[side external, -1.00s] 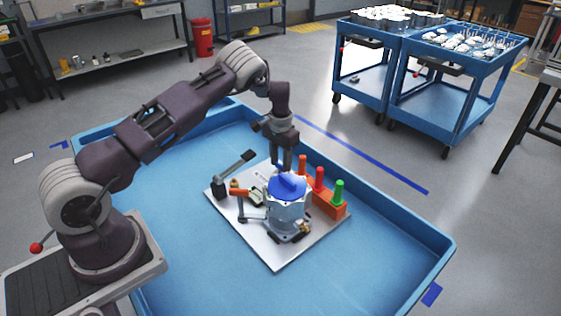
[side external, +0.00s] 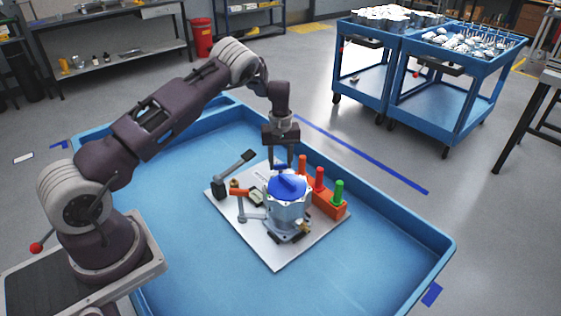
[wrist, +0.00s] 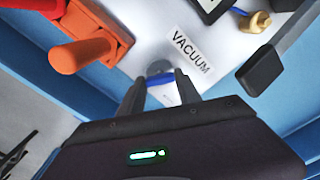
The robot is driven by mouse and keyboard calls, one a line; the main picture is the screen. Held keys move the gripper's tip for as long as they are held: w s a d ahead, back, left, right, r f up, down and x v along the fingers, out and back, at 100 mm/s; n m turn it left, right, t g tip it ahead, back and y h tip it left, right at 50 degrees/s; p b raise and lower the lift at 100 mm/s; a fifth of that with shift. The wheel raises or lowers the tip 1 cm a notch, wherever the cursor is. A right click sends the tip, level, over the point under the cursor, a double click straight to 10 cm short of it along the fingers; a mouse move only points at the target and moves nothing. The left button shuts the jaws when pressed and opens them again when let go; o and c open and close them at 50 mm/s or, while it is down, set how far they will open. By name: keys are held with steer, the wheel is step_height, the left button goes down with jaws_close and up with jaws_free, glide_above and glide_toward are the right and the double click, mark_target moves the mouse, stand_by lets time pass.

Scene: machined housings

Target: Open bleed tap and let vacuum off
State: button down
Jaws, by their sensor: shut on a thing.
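My gripper (side external: 281,160) points down at the back of the white plate, behind the housing. Its fingers are shut on the blue tap handle (side external: 281,167), a short bar that runs between the fingertips. In the wrist view the blue handle (wrist: 163,97) shows between my fingers, with a grey round part just beyond it. A "VACUUM" label (wrist: 192,52) lies on the plate beside it. The grey housing (side external: 287,214) with a blue top (side external: 287,187) stands upright on the white plate (side external: 277,257). The tap's stem is mostly hidden.
An orange block (side external: 329,205) with orange, red and green pegs stands right of the housing. A black-handled lever (side external: 236,174) and an orange-handled clamp (side external: 239,191) stand to its left. The blue tray (side external: 190,230) is clear around the plate, inside raised walls.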

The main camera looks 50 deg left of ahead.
mark_target(280, 164)
steer(key=n, duration=0.5)
steer(key=shift+r+n, duration=0.1)
steer(key=shift+n, duration=0.2)
stand_by(0.4)
steer(key=c, duration=0.8)
jaws_free()
steer(key=shift+c, duration=0.2)
step_height(280, 164, up, 7)
steer(key=shift+r, duration=0.1)
